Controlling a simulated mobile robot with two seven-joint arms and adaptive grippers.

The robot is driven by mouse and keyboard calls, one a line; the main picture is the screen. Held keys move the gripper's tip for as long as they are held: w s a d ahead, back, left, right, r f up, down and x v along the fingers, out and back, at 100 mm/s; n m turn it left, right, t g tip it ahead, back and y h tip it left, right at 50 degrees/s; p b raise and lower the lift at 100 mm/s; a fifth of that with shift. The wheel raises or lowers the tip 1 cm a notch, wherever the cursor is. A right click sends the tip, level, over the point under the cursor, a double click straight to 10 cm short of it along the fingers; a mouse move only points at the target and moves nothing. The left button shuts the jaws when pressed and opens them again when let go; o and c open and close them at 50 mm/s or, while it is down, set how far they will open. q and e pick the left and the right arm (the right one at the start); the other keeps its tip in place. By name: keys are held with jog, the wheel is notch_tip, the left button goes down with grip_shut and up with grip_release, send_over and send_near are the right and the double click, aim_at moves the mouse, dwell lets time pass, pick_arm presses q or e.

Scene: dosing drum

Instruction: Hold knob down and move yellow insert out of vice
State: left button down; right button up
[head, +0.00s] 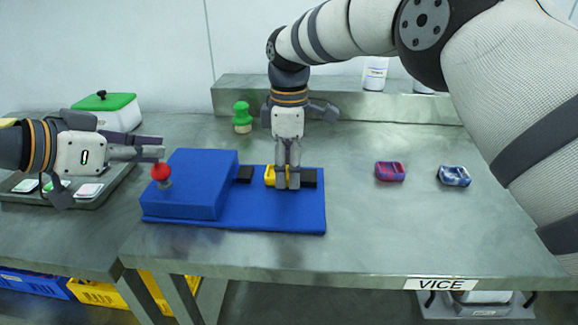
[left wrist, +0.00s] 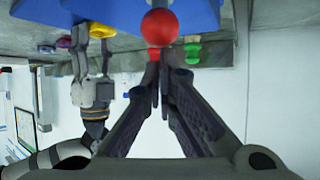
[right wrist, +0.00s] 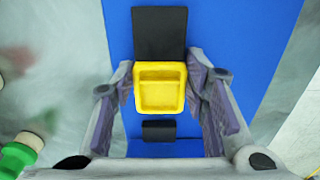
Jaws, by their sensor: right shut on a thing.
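The blue vice (head: 188,185) stands on the table, with two black jaws (head: 244,174) on its bed. The yellow insert (right wrist: 160,88) lies between the jaws. It meets the larger jaw's edge in the right wrist view, and a blue gap separates it from the smaller jaw. My right gripper (head: 287,186) points down from above and is shut on the insert, a finger on each side. The red knob (head: 160,171) is at the vice's left end. My left gripper (head: 158,153) is shut and empty, its fingertips just over the knob; contact cannot be told.
A red-blue insert (head: 390,171) and a blue-white insert (head: 453,176) lie to the right. A green-topped piece (head: 242,117) stands behind the vice. A green-lidded box (head: 104,108) and a tray (head: 92,200) are at the left. The table right of the vice is mostly clear.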

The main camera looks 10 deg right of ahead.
pick_arm(q)
jog(key=shift+f, duration=0.35)
pick_arm(e)
jog(key=shift+c, duration=0.5)
pick_arm(q)
jog(key=shift+s, duration=0.1)
pick_arm(e)
jog(key=shift+r, duration=2.95)
pick_arm(q)
jog(key=shift+r, duration=3.6)
jog(key=shift+r, duration=0.1)
notch_tip(320, 180, up, 5)
